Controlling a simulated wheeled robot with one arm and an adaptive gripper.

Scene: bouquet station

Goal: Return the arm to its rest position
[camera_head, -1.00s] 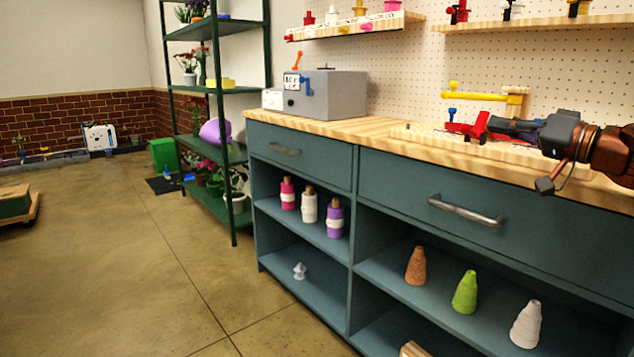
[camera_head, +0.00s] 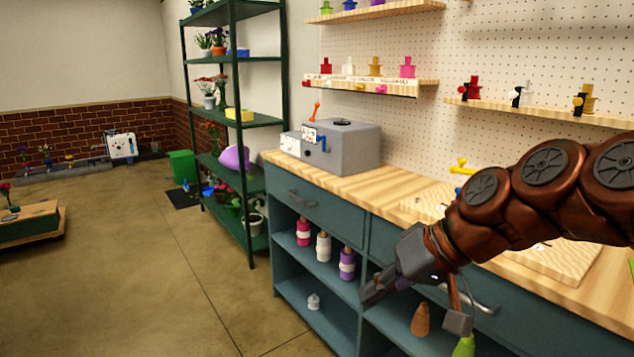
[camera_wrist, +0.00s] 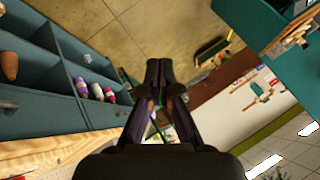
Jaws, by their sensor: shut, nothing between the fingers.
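My gripper (camera_head: 372,292) hangs in front of the teal workbench (camera_head: 320,210), at the end of my copper-brown arm, which reaches in from the right. In the head view its fingers point down and to the left, in front of the open shelves. In the wrist view, my gripper (camera_wrist: 159,68) has its dark fingertips together with nothing held between them. The arm covers part of the worktop and the drawer on the right.
The wooden worktop (camera_head: 365,183) carries a grey box machine (camera_head: 350,145). Spools, including a purple one (camera_head: 347,265), and a brown cone (camera_head: 421,320) stand on the bench shelves. A green plant rack (camera_head: 250,215) stands behind left. The floor (camera_head: 120,250) at left is open.

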